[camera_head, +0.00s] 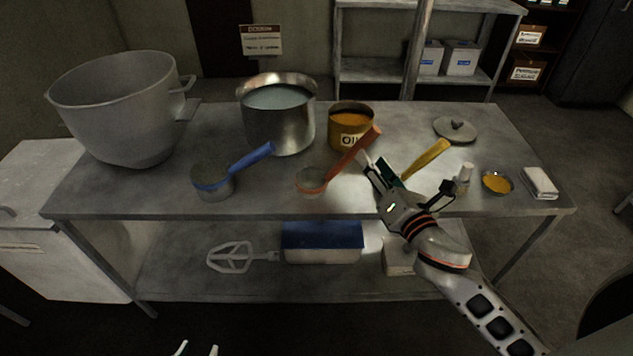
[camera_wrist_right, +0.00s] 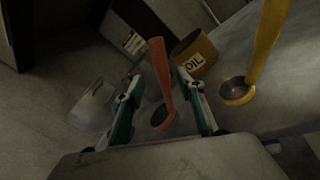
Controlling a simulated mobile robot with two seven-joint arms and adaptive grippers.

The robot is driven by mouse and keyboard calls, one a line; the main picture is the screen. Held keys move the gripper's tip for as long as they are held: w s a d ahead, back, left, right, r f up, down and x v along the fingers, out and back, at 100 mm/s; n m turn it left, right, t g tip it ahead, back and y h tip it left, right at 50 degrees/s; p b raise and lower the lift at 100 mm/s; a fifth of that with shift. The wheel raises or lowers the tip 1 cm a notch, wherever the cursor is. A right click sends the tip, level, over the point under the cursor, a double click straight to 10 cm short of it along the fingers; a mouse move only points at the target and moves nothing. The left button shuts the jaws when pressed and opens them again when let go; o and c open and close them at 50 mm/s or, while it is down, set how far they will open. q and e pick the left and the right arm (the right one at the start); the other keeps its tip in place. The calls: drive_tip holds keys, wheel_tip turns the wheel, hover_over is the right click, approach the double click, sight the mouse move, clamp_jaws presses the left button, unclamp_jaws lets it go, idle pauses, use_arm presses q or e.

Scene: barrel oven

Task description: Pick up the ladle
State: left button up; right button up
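Three ladles rest on the metal table. The blue ladle (camera_head: 212,182) is at left, the orange-handled ladle (camera_head: 312,181) is in the middle, and the yellow ladle (camera_head: 430,155) is at right, its bowl hidden behind my right gripper. In the right wrist view the orange ladle (camera_wrist_right: 163,72) appears between the open fingers (camera_wrist_right: 159,77), with no clear contact. The yellow ladle (camera_wrist_right: 264,50) is outside them. My left gripper (camera_head: 197,349) shows only two separated fingertips at the bottom edge.
A large mixing bowl (camera_head: 125,115), a pot of liquid (camera_head: 280,130) and an oil can (camera_head: 350,140) stand behind the ladles. A lid (camera_head: 456,130), a small bottle (camera_head: 464,176), a yellow-filled bowl (camera_head: 496,182) and a folded cloth (camera_head: 540,184) are at right.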

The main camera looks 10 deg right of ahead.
sight(361, 146)
drive_tip(key=w, duration=0.7)
drive_tip(key=shift+w+a+f, duration=0.25)
drive_tip(key=shift+a, duration=0.05)
drive_tip(key=shift+c, duration=0.3)
clamp_jaws()
